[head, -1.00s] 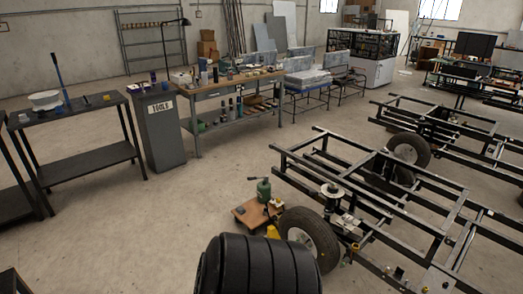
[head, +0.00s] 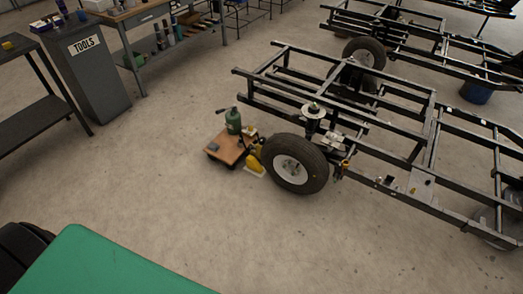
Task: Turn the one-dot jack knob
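A green bottle-shaped object with a dark lever (head: 233,121), perhaps a jack, stands upright on a small wooden-topped platform (head: 221,150) left of the nearest wheel. A yellow object (head: 254,160) stands on the floor between the platform and that wheel, and it could also be a jack. No dots can be made out on either, and no knob is clear at this size. Neither of my grippers is in view.
The nearest wheel (head: 295,163) is on a black metal frame (head: 395,185) filling the right. A green flat surface (head: 110,265) and black tires (head: 20,245) are at the lower left. A grey TOOLS cabinet (head: 95,65) stands upper left. The floor (head: 290,245) before the wheel is clear.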

